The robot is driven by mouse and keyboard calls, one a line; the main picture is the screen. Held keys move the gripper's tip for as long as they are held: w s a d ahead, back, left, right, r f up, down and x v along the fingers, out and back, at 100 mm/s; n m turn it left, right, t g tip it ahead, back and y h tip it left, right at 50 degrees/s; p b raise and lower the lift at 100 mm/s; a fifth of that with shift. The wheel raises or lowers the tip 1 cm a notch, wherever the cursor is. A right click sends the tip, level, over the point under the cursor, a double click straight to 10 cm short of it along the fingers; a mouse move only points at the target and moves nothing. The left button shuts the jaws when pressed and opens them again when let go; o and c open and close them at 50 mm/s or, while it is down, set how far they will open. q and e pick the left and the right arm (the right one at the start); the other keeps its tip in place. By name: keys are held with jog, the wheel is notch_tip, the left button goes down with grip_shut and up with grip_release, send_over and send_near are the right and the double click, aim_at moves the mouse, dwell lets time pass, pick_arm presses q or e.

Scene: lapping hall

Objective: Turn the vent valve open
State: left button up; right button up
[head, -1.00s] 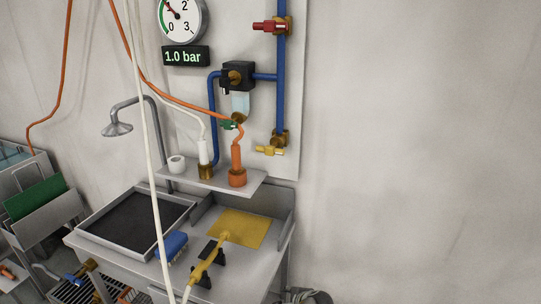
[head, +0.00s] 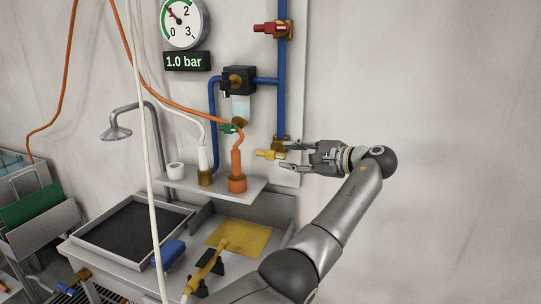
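No label shows which valve is the vent valve. A yellow-handled valve (head: 270,154) sits at the lower end of the blue pipe, its handle pointing left. A red-handled valve (head: 270,28) is high on the same pipe, and a small green-handled valve (head: 229,128) is under the filter unit. My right gripper is not in view.
A dial gauge (head: 183,22) and a display (head: 186,61) reading 1.0 bar hang on the wall. A small shelf (head: 216,188) holds an orange and a white hose fitting close by on the left. A pale hose (head: 150,170) hangs in front. The wall at right is clear.

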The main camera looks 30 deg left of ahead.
aim_at(277, 155)
pick_arm(q)
jog(key=p+x, duration=0.1)
jog(key=x, duration=0.7)
jog(key=shift+a+f, duration=0.15)
grip_shut()
